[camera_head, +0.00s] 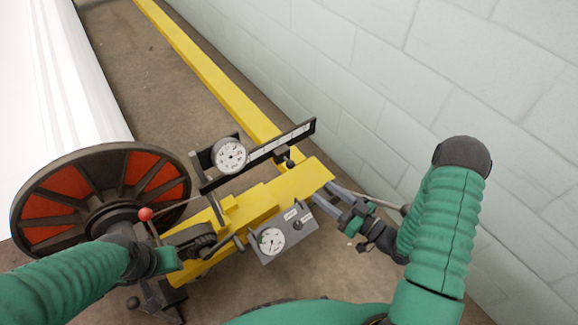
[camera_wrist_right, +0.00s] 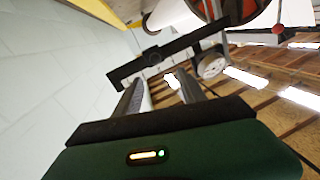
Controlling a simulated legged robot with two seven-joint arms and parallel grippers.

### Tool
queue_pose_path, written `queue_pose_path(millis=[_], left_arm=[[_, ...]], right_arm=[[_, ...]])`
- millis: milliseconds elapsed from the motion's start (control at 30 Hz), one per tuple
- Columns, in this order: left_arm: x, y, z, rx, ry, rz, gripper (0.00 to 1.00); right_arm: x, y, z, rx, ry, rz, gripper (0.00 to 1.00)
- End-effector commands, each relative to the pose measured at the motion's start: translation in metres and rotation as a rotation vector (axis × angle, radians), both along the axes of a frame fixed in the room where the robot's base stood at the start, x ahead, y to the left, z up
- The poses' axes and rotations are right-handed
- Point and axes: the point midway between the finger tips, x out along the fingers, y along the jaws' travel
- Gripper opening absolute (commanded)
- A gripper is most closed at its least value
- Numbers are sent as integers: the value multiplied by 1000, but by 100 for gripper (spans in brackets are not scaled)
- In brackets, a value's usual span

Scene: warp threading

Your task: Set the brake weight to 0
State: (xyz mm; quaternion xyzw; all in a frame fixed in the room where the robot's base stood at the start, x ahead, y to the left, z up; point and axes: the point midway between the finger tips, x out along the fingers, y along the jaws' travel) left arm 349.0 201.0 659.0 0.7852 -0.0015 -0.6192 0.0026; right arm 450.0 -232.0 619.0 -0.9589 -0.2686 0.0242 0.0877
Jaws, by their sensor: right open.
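The brake weight (camera_head: 282,155) is a small dark block with a knob, on a dark scale beam (camera_head: 258,152) with a white graduated strip. It sits toward the beam's right half. My right gripper (camera_head: 328,193) is open and empty, below and to the right of the weight, apart from it. In the right wrist view, the weight (camera_wrist_right: 152,54) and beam lie beyond the open fingers (camera_wrist_right: 157,82). My left arm reaches in from the left, and its gripper (camera_head: 175,258) is near the red-knobbed lever; its fingers are not clear.
A round dial (camera_head: 231,155) stands by the beam's left part. A yellow machine arm (camera_head: 262,202) and a grey gauge box (camera_head: 283,237) lie below the beam. A large red-and-black wheel (camera_head: 100,195) is at left. A block wall (camera_head: 400,70) bounds the right.

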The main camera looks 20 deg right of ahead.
Motion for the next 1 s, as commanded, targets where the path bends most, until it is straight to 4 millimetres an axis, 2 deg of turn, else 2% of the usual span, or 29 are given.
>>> queue_pose_path(millis=[300, 500, 633, 867, 900, 1000], left_arm=[[0, -1, -23, 0, 1, -1, 36], [0, 0, -31, 0, 1, -1, 36], [0, 0, -33, 0, 1, -1, 36], [0, 0, -32, 0, 1, -1, 36], [0, 0, -32, 0, 1, -1, 36], [0, 0, -32, 0, 1, -1, 36]], right_arm=[[73, 41, -5, 3, -3, 3, 48], [107, 62, -4, 0, 0, 2, 48], [116, 67, -3, 2, 1, 0, 48], [118, 67, -2, 2, 2, -1, 48], [118, 67, -2, 2, 2, -1, 47], [117, 67, -2, 2, 2, -1, 34]])
